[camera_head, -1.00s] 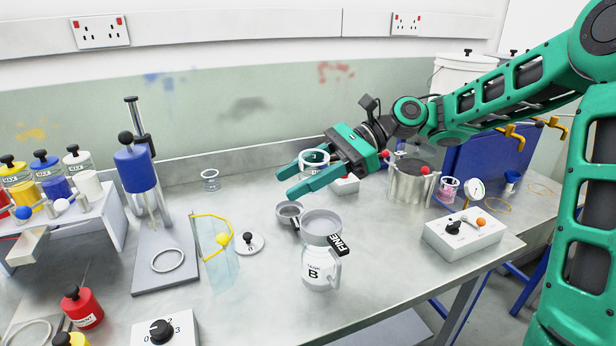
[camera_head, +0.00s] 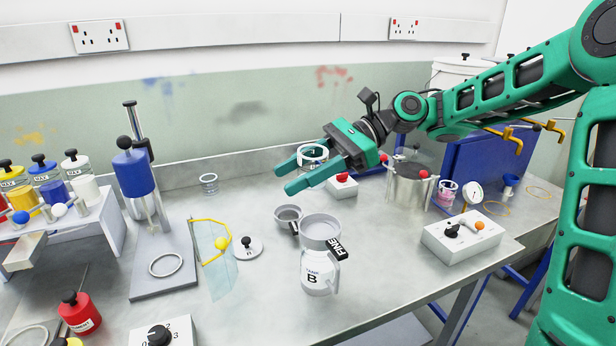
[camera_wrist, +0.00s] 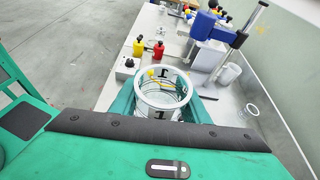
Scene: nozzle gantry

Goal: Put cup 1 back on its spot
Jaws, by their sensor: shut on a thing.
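My gripper (camera_head: 282,180) is shut on a clear cup with pale rims, cup 1 (camera_head: 312,151), and holds it above the rear middle of the bench. Two thin yellowish rings lie on the bench at the right, one near (camera_head: 495,208) and one farther back (camera_head: 539,192); I cannot tell which is the cup's spot.
A steel pot (camera_head: 411,188), a glass with pink contents (camera_head: 446,194) and a control box (camera_head: 462,236) stand right. Jug B (camera_head: 318,270) with a sieve is in front. A small glass (camera_head: 209,183) and blue-topped stand (camera_head: 134,172) are left.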

